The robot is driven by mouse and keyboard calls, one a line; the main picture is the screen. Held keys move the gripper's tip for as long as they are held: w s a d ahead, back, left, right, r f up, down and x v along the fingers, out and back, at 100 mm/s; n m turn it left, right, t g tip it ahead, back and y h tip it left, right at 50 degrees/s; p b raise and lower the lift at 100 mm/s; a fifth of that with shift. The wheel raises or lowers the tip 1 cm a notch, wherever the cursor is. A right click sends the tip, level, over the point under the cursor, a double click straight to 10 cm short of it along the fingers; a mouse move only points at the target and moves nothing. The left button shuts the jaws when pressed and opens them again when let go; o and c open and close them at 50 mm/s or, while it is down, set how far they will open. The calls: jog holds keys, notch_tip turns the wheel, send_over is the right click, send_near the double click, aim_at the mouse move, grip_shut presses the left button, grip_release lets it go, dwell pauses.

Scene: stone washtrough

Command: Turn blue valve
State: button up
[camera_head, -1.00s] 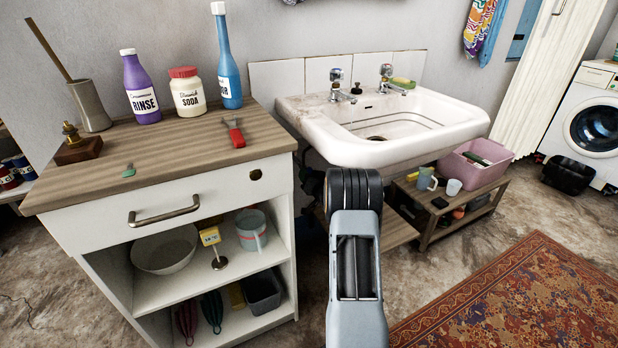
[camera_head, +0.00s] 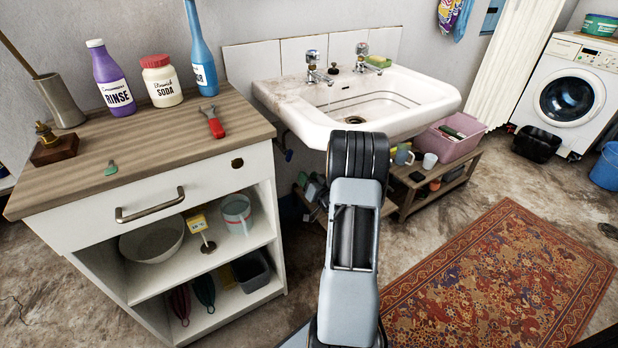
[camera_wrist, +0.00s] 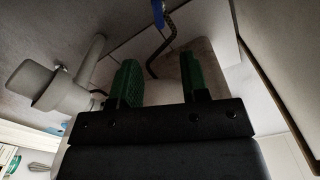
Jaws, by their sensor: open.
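A blue valve handle (camera_wrist: 165,10) shows at the top edge of the wrist view, partly cut off, with a dark braided hose (camera_wrist: 162,45) running down from it. A small blue piece (camera_head: 289,155) below the sink's left side in the head view looks like the same valve. My gripper (camera_wrist: 159,62) has two green fingers standing apart with nothing held between them. In the wrist picture the valve lies beyond the fingertips, above the gap. In the head view my arm hides my gripper.
The white sink (camera_head: 300,122) overhangs this space. A grey drain pipe (camera_wrist: 90,60) and trap stand left of the fingers in the wrist view. The white cabinet (camera_head: 90,225) bounds the left. A low wooden shelf (camera_head: 400,205) with a pink tub (camera_head: 452,150) stands to the right.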

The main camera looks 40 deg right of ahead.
aim_at(290, 158)
jog(key=shift+s, duration=0.15)
jog(key=w+b, duration=0.2)
jog(key=w, duration=0.2)
jog(key=w+d+b, duration=0.1)
jog(key=w+b, duration=0.2)
jog(key=w, duration=0.1)
jog(key=w+d+b, duration=0.1)
jog(key=w+b, duration=0.2)
jog(key=w, duration=0.2)
jog(key=shift+f, duration=0.25)
jog(key=shift+w+r, duration=0.15)
jog(key=shift+w, duration=0.2)
jog(key=shift+c, duration=0.3)
